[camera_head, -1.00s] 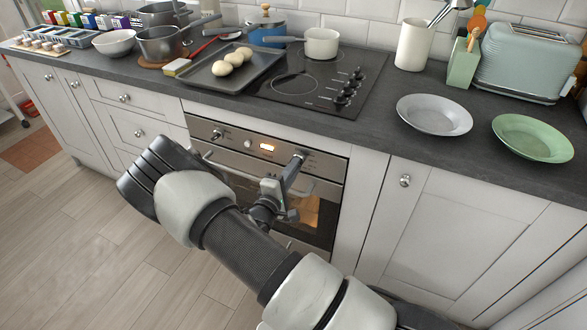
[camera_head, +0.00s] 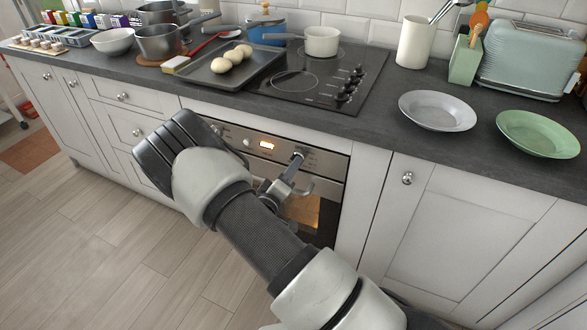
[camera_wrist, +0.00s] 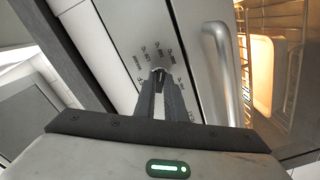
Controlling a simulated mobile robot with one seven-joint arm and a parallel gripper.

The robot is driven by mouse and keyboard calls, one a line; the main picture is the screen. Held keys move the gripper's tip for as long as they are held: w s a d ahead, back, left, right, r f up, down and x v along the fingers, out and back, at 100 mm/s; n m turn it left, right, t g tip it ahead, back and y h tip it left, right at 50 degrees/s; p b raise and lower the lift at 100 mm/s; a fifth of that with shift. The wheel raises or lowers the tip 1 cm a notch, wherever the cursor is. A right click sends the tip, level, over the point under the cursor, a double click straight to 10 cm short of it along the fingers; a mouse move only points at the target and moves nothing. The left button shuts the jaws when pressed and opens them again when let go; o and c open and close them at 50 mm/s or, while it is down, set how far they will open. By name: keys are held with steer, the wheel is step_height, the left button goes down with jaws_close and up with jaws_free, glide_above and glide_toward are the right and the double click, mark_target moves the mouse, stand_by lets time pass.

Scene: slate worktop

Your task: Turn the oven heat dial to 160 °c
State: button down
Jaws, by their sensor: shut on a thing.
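The oven (camera_head: 318,165) is built in under the worktop. In the wrist view, my two fingers (camera_wrist: 160,80) are together on the dial (camera_wrist: 158,72), of which only a small bright part shows. Printed temperature marks (camera_wrist: 150,50) surround it. The numbers are too small and turned to read, and the dial's pointer is hidden.
The oven door handle (camera_wrist: 222,70) runs close beside my fingers. The lit oven window (camera_wrist: 270,70) is beyond it. Above, the worktop holds a baking tray (camera_head: 212,79) with buns, a hob (camera_head: 320,85), a grey plate (camera_head: 437,110) and a green plate (camera_head: 538,133).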

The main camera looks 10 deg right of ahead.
steer(key=shift+a, duration=0.1)
stand_by(0.3)
steer(key=c, duration=1.8)
jaws_free()
steer(key=p+v, duration=0.2)
steer(key=v, duration=1.5)
steer(key=shift+s+a, duration=0.1)
steer(key=shift+s, duration=0.05)
